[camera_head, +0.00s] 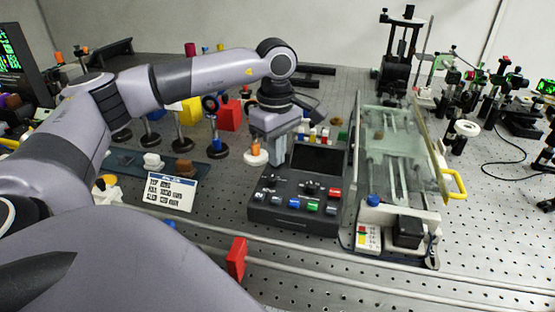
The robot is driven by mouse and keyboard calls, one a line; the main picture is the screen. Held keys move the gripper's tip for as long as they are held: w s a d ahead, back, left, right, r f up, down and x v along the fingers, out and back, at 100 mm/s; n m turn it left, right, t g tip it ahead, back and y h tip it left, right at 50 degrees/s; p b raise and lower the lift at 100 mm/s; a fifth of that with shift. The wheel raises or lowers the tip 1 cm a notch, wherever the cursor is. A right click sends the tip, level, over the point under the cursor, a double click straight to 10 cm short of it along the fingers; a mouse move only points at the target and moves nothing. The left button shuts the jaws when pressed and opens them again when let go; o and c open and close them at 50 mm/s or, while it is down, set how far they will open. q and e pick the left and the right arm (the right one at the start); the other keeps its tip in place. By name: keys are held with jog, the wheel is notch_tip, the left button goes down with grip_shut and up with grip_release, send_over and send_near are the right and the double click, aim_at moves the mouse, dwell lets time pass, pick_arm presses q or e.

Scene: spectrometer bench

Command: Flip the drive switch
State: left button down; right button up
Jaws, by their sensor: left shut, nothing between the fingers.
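A dark control box (262,212) with a black screen (317,160) stands on the bench in the middle of the head view. Its sloping front panel carries small dark levers (271,181) and a row of coloured buttons, among them a green one (312,206) and a red one (334,193). I cannot tell which control is the drive switch. My left gripper (272,158) is shut and empty, pointing down at the left side of the box, near the screen's left edge. I cannot tell whether its tips touch the box. My right gripper is not in view.
A glass-sided stage (391,213) stands close to the right of the box. A red block (237,258) stands in front. Optic posts crowd the back; the perforated bench at front right is clear.

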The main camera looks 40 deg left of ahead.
pick_arm(q)
jog(key=shift+r+p, duration=2.65)
jog(key=shift+r, duration=0.75)
jog(key=shift+s+f, duration=0.1)
